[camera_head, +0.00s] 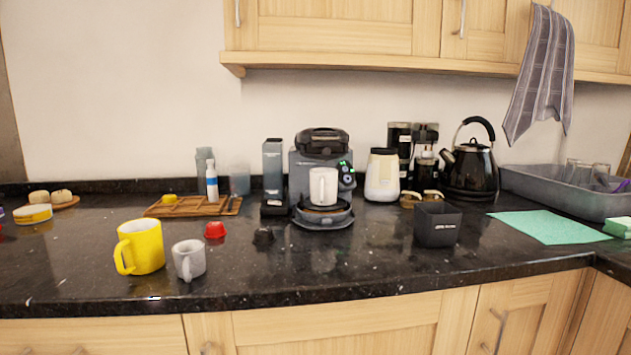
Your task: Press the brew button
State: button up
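A dark grey and black coffee machine (320,146) stands against the back of the granite counter, near the middle of the view. A white mug (323,187) stands upright on its drip tray (322,215). A round control panel with green lights (346,175) sits on the machine's right front side. The brew button cannot be told apart from the other controls at this size. My gripper is not in view.
A yellow mug (141,247) and a grey mug (189,260) stand at the front left. A red capsule (215,230) and a black capsule (263,237) lie nearby. A black bin (437,224) stands right of the machine. The counter directly before the machine is clear.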

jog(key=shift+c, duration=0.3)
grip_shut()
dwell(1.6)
